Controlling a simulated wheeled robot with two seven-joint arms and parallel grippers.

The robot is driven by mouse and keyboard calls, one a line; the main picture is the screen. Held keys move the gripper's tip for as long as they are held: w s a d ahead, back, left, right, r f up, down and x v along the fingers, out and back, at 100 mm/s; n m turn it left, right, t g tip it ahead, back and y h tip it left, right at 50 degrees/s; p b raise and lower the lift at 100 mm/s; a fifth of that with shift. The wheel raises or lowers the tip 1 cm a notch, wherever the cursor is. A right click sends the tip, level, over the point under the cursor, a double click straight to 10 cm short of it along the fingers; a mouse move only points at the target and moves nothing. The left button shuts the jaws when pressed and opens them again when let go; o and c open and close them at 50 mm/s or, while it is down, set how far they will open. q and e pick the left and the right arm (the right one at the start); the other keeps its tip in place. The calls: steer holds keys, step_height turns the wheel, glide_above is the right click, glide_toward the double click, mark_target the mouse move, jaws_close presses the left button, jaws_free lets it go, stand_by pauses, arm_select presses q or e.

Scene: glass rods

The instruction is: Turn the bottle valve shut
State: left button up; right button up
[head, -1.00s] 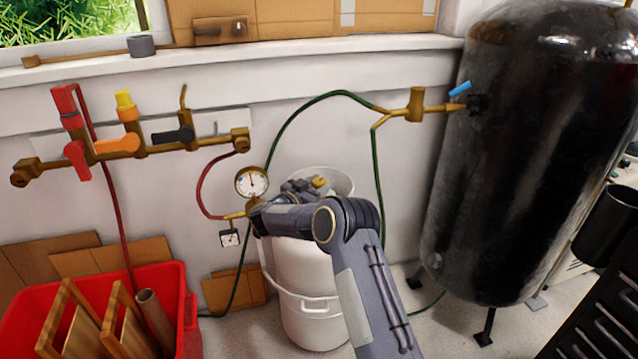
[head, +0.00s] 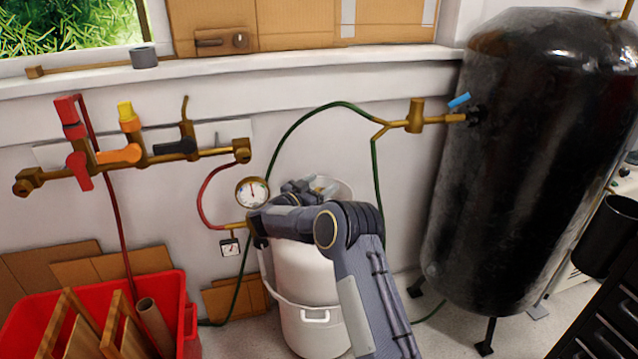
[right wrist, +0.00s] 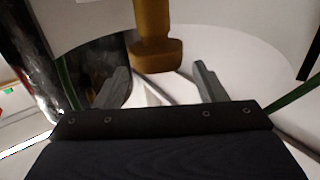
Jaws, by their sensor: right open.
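The white bottle (head: 305,275) stands upright on the floor in the middle of the head view, partly behind my right arm. Its brass valve (right wrist: 153,40) shows at the top centre of the right wrist view. In the head view the valve is mostly hidden by my right gripper (head: 312,188), which is at the bottle's top. In the right wrist view my right gripper (right wrist: 160,80) is open, with one finger on each side below the valve's lower end. Nothing is held, and I cannot tell whether a finger touches the valve. My left gripper is out of view.
A pressure gauge (head: 252,193) and green hose (head: 290,135) are close to the bottle. A brass manifold (head: 205,153) with coloured handles is on the wall. A black tank (head: 520,160) stands right, and a red crate (head: 185,300) holding wooden pieces stands left.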

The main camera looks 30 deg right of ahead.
steer(key=s+a+r+p, duration=0.2)
steer(key=s+a+r, duration=0.5)
steer(key=s+r, duration=0.3)
steer(key=shift+s+a, duration=0.15)
steer(key=shift+s, duration=0.85)
